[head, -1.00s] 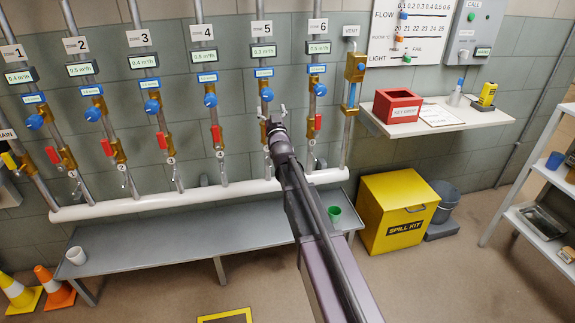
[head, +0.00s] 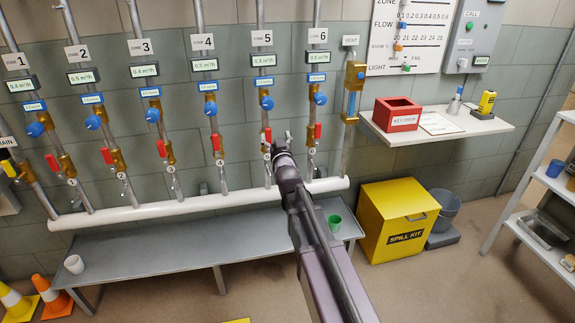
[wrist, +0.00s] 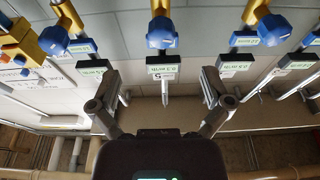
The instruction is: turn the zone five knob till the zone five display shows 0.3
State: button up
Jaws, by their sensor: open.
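The zone five knob (head: 267,103) is a blue round knob on the pipe under the sign 5. Above it, the zone five display (head: 263,60) appears to read 0.3 m³/h, though the digits are small. My gripper (head: 279,138) is in front of the pipe, lower than the knob and apart from it. In the wrist view, which is upside down, the knob (wrist: 162,32) and display (wrist: 161,68) lie near the middle. There the two fingers of my gripper (wrist: 158,85) stand wide apart with nothing between them. The knob lies beyond the fingertips.
Neighbouring blue knobs for zone four (head: 211,108) and zone six (head: 320,98) stand either side. Red valve handles (head: 217,142) and a white manifold pipe (head: 205,202) lie below. A grey bench (head: 180,250), a yellow spill kit (head: 400,215) and a shelf (head: 480,128) stand around.

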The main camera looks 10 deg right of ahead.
jog(key=s+f+g+p, duration=0.1)
jog(key=s+g+p, duration=1.3)
jog(key=s+p, duration=0.3)
jog(key=shift+s+f+p, duration=0.15)
jog(key=shift+s+p, duration=0.25)
jog(key=shift+p, duration=0.15)
dwell(0.3)
dwell(0.5)
jog(key=s+r+g+p, duration=0.3)
jog(key=s+g+p, duration=0.3)
jog(key=s, duration=0.8)
jog(key=shift+r+g, duration=0.3)
dwell(3.3)
